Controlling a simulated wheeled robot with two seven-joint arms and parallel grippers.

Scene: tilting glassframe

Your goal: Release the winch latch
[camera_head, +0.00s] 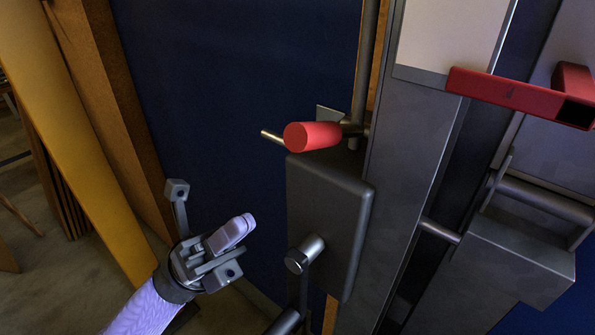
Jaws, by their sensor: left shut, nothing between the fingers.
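A red cylindrical grip (312,136) on a metal shaft sticks out to the left above a dark grey winch box (335,215). A thin metal rod (272,136) pokes out just behind it; I cannot tell for sure which of these is the latch. A silver round knob (303,256) is at the lower front of the box. My left gripper (232,240) is shut and empty, below and left of the red grip, left of the box, apart from both. My right gripper is not in view.
A tall grey metal post (405,150) stands right of the box. A red bar (515,97) crosses at the upper right, above a grey metal bracket (510,255). A dark blue panel (240,80) lies behind. Orange and yellow boards (85,130) stand at the left.

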